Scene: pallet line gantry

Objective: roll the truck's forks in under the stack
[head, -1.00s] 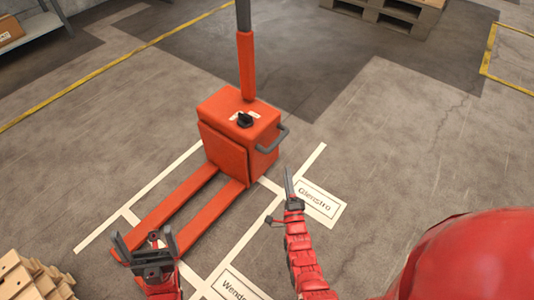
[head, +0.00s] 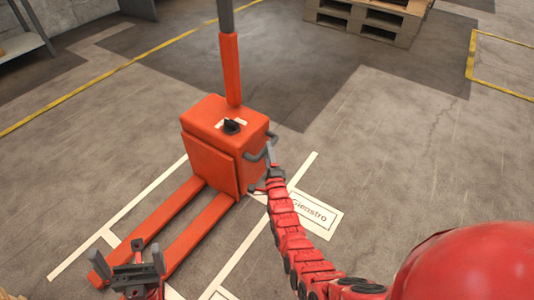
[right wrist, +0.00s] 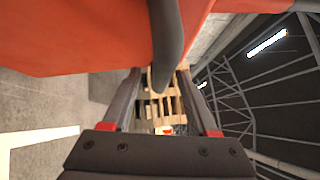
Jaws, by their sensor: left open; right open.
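The orange pallet truck (head: 212,150) stands on the floor, its two forks (head: 190,225) pointing to the lower left. A grey handle bar (head: 262,150) sticks out from its right side. My right gripper (head: 272,158) is open at this bar. In the right wrist view the bar (right wrist: 168,45) reaches down between the open fingers (right wrist: 160,80); I cannot tell whether they touch it. My left gripper (head: 132,262) is open and empty, above the fork ends in the picture. A wooden stack (head: 6,295) barely shows at the lower left corner.
White lines and a label (head: 312,212) mark the floor around the truck. A wooden pallet (head: 370,18) stands at the back right. A grey shelf (head: 28,42) is at the back left. Grey floor right of the truck is open.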

